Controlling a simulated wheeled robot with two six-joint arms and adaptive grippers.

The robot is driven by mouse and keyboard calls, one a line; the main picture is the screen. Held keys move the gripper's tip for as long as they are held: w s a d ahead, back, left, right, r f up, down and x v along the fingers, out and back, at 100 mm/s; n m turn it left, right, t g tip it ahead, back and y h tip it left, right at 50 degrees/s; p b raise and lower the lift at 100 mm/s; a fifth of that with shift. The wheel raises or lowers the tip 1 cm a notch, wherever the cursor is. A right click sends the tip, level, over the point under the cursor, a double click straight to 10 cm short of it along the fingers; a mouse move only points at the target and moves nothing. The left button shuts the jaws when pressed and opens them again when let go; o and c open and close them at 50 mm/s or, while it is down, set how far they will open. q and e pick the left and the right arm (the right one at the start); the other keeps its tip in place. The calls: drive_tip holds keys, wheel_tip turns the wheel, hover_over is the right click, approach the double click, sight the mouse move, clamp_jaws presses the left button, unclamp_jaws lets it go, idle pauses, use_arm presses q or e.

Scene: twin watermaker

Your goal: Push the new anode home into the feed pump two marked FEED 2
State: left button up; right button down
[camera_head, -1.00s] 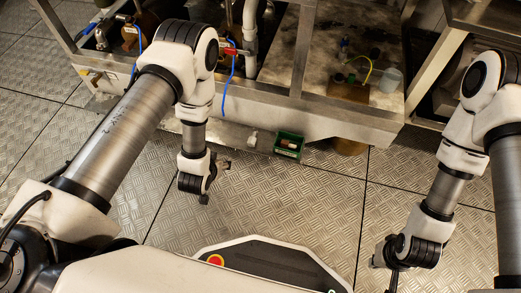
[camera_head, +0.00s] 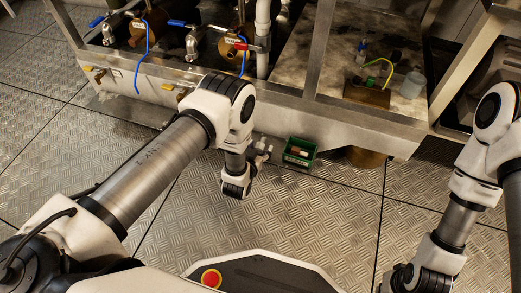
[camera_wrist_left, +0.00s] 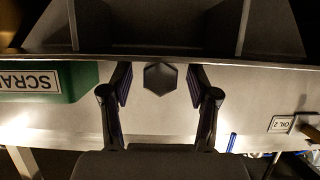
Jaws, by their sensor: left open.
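My left gripper (camera_head: 261,152) is low in front of the machine's steel front edge, beside a green box. In the left wrist view it is open (camera_wrist_left: 160,88), its two fingers apart. A dark hexagonal piece (camera_wrist_left: 160,78) shows between the fingers, with gaps on both sides; I cannot tell whether it is the new anode. Bronze pump bodies (camera_head: 232,44) with valves stand at the back left of the head view. No FEED 2 marking is legible. My right gripper (camera_head: 384,287) is at the bottom edge, mostly cut off.
The green box (camera_head: 299,152) reads SCRA in the left wrist view (camera_wrist_left: 75,80), the rest cut off. An OIL 2 label (camera_wrist_left: 281,124) is upside down there. Steel frame posts (camera_head: 315,45) stand before the machinery. Blue hoses hang at left. The plated floor (camera_head: 300,215) is clear.

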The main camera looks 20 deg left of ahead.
use_arm(q)
drive_tip(key=shift+r, duration=0.1)
clamp_jaws()
drive_tip(key=shift+r, duration=0.1)
